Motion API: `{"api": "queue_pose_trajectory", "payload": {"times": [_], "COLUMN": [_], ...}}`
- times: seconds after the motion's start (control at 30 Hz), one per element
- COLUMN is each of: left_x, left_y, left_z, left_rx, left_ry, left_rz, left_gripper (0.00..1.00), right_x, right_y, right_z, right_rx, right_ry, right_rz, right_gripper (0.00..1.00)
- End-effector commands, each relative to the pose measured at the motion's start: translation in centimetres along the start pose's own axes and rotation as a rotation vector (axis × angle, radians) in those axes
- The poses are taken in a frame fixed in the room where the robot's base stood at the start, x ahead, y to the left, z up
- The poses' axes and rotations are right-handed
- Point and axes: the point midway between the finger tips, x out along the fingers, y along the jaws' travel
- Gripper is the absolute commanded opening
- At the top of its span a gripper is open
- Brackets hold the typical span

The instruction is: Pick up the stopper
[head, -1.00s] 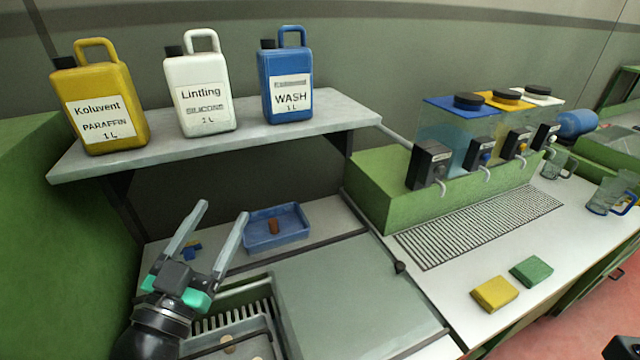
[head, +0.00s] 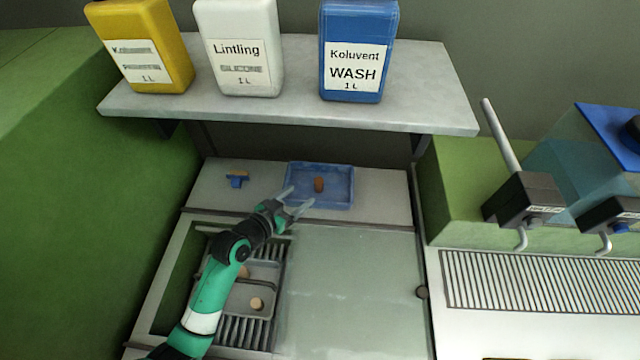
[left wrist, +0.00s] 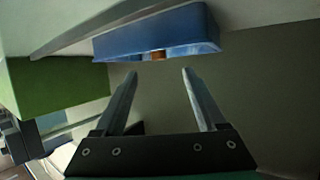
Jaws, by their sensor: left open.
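A brown cork stopper (head: 319,184) stands in a shallow blue tray (head: 341,190) on the ledge under the shelf. My left gripper (head: 301,197) is open and empty, its fingertips at the tray's near left side, short of the stopper. In the left wrist view, the blue tray (left wrist: 150,32) lies ahead of the two spread fingers (left wrist: 158,72). Only a small part of the stopper (left wrist: 159,55) shows there, roughly in line with the gap between the fingers; the tray wall hides the rest. My right gripper is not in view.
Other corks (head: 256,303) lie in the sink below my left arm. The shelf (head: 300,112) with yellow, white and blue bottles overhangs behind. The grey-green board (head: 350,280) is clear.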

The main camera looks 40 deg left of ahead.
Motion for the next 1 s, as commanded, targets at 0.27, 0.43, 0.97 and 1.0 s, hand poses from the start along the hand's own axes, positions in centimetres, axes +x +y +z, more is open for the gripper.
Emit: {"api": "queue_pose_trajectory", "payload": {"times": [0.27, 0.43, 0.97, 1.0], "left_x": [3.7, 4.6, 8.8, 8.8], "left_y": [0.1, 0.1, 0.3, 0.3], "left_z": [0.0, 0.1, -0.2, -0.2], "left_rx": [0.000, 0.001, 0.000, 0.000], "left_ry": [0.001, 0.002, 0.001, 0.001], "left_rz": [0.001, 0.001, 0.001, 0.001], "left_gripper": [0.73, 0.73, 0.70, 0.62], "right_x": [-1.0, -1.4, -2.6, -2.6], "right_y": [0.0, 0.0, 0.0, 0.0], "right_z": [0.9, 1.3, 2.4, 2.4], "right_rx": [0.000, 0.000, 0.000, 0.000], "right_ry": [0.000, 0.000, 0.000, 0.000], "right_rz": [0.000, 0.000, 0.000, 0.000], "right_gripper": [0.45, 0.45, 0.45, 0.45]}}
